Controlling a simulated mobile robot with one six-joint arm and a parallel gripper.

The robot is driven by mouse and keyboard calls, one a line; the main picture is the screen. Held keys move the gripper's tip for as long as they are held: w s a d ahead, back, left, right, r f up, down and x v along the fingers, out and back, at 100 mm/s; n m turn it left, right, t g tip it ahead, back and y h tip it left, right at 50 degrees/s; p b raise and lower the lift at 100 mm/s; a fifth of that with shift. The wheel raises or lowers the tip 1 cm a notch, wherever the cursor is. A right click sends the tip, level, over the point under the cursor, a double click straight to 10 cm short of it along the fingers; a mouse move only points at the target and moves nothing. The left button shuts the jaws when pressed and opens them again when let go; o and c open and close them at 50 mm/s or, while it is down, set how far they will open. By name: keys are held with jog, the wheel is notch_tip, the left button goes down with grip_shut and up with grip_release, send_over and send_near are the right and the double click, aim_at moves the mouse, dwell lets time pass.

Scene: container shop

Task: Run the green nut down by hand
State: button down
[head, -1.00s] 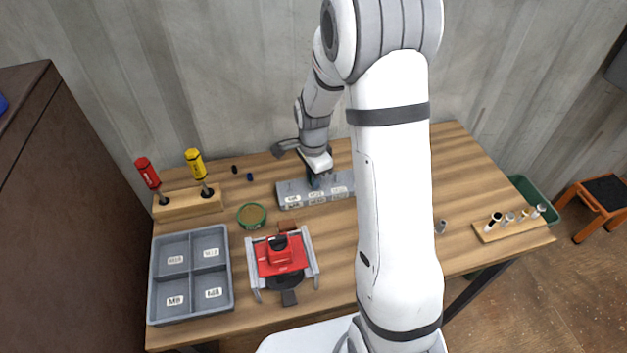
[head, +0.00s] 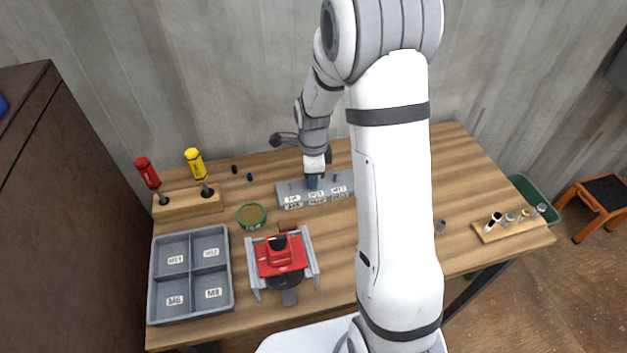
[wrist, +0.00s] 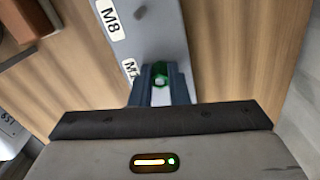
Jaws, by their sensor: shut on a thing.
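The green nut (wrist: 161,69) shows in the wrist view between the tips of my gripper (wrist: 161,80), which is shut on it. It sits over the grey stud block; the stud under it is hidden. The grey block (wrist: 155,32) carries white labels, one reading M8, and a bare stud tip near that label. In the head view my gripper (head: 313,183) points down at the middle of the grey block (head: 344,183), with a stud standing on either side. The nut cannot be made out there.
A red fixture (head: 283,258) stands in front of the block, beside a round green dish (head: 251,216). A grey four-part tray (head: 152,275) is at left, screwdrivers in a wooden stand (head: 190,205) behind it. A wooden rack (head: 510,230) is at right.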

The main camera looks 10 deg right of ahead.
jog(key=shift+m, duration=0.6)
jog(key=c, duration=1.3)
grip_release()
jog(key=shift+r+p, duration=1.8)
jog(key=shift+r, duration=1.2)
